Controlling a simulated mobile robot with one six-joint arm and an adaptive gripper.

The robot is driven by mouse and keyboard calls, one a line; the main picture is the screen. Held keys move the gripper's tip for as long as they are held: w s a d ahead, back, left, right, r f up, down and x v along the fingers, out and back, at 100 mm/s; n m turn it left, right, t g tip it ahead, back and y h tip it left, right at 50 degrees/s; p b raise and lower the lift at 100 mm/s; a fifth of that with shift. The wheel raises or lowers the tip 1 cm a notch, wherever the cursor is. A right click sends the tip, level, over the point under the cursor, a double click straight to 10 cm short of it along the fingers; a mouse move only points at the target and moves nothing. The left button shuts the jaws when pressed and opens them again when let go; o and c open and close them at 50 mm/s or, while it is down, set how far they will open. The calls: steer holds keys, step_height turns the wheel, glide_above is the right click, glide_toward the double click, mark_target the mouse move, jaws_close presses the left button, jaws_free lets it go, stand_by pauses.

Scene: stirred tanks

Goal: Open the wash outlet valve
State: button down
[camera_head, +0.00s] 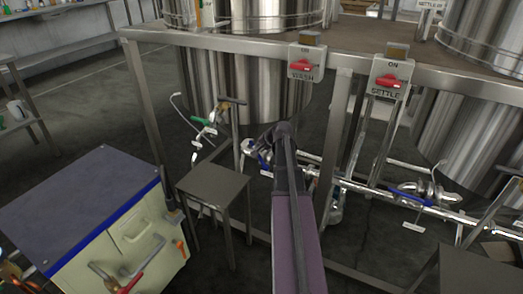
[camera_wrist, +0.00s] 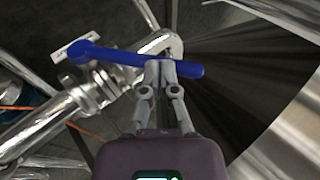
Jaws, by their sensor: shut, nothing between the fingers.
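A blue lever valve (camera_head: 264,160) sits on the steel pipework below the WASH switch box (camera_head: 303,64), partly hidden by my arm. Its blue lever (camera_wrist: 118,57) spans the upper middle of the wrist view, at a slant to the shiny pipe (camera_wrist: 50,118). A small white tag (camera_wrist: 76,45) shows by the lever's left end; its text is unreadable. My gripper (camera_wrist: 162,70) is shut and empty, its fingertips at the right part of the lever. I cannot tell whether they touch it. In the head view my gripper (camera_head: 268,140) is close above the valve.
A second blue lever (camera_head: 411,198) is on the pipe at right, below the SETTLE box (camera_head: 391,77). A green-handled valve (camera_head: 203,121) is at left. A steel stand (camera_head: 213,185), frame legs (camera_head: 337,125) and a blue-edged cabinet (camera_head: 90,205) stand close by. A steel tank (camera_wrist: 290,130) is at right.

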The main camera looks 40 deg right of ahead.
steer(key=shift+b+x, duration=0.8)
steer(key=shift+x, duration=0.65)
steer(key=shift+d, duration=0.15)
